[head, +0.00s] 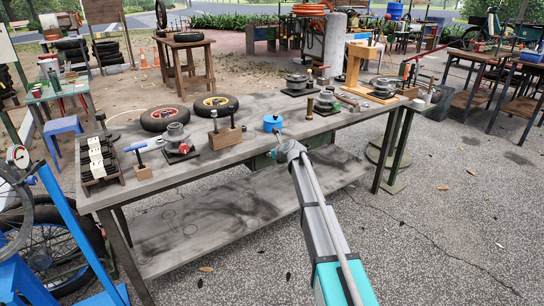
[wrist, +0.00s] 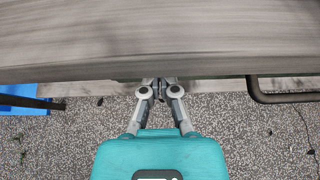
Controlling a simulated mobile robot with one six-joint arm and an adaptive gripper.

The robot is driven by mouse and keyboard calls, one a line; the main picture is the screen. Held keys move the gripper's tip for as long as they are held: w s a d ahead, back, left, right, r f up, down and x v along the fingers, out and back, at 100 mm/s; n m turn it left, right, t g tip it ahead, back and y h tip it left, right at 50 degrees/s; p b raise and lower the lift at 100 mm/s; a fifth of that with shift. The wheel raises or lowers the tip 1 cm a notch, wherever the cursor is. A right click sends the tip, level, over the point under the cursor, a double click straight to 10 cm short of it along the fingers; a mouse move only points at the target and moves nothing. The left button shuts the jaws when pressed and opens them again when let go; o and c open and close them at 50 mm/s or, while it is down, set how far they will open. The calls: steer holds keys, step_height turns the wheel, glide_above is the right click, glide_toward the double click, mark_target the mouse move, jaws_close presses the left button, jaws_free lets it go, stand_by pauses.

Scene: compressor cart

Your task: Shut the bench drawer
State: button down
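The wooden-topped workbench (head: 240,152) stands across the middle of the head view. A dark green drawer box (head: 262,161) shows under its front edge, partly hidden behind my arm. How far the drawer stands out cannot be told. My gripper (head: 283,148) is at the bench's front edge, in front of the drawer, its fingertips hidden in the head view. In the wrist view my gripper (wrist: 160,82) has its fingers together just below the bench top (wrist: 160,40). A thin greenish strip (wrist: 215,77) shows beside them. Contact with the drawer cannot be told.
Two tyres, a blue pot (head: 272,122), a small vise (head: 177,138) and several metal parts stand on the bench. A lower shelf (head: 230,215) lies beneath. A blue frame with a wheel (head: 60,245) is at left.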

steer(key=shift+w+a+r, duration=0.1)
steer(key=shift+w+a, duration=0.1)
steer(key=shift+w, duration=0.05)
steer(key=s+f+p+v, duration=0.1)
steer(key=p+v, duration=0.4)
steer(key=v, duration=0.9)
steer(key=shift+d+f, duration=0.25)
steer(key=shift+f, duration=0.35)
